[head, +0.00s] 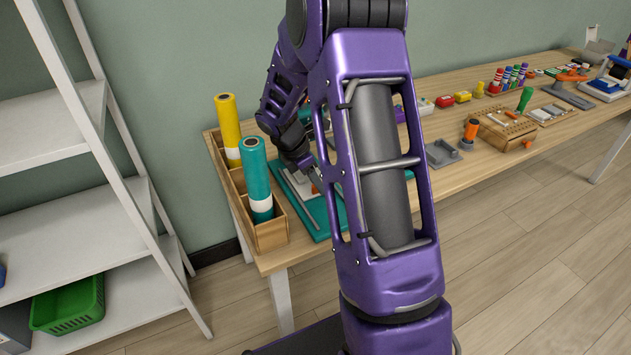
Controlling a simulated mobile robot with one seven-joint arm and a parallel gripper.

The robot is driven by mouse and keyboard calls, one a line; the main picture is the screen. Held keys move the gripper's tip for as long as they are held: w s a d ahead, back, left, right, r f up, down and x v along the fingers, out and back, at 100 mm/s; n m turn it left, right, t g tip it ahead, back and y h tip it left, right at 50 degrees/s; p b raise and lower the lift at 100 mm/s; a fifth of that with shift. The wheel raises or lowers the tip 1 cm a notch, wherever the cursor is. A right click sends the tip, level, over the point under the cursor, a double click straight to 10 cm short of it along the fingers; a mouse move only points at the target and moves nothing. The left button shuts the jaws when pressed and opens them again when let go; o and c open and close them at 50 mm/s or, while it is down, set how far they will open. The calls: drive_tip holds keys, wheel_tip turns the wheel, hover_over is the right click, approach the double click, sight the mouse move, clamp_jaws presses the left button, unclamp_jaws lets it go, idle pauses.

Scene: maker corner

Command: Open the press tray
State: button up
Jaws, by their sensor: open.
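A teal flat base (316,232) lies at the left end of the workbench, with a pale plate and a grey bar on it. It may be the press with its tray, but my arm covers much of it and I cannot tell whether a tray is shut or pulled out. My gripper (308,172) is small in view, pointing down over the back part of this base. Its fingertips are partly hidden, and I cannot tell whether they touch anything. I see nothing held in it.
A wooden holder (272,236) with a yellow roll (228,125) and a teal roll (257,175) stands close left of the base. Blocks, markers and tools line the bench (475,170) to the right. A white shelf (75,225) with a green basket (68,305) is at left.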

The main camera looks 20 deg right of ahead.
clamp_jaws()
idle(1.4)
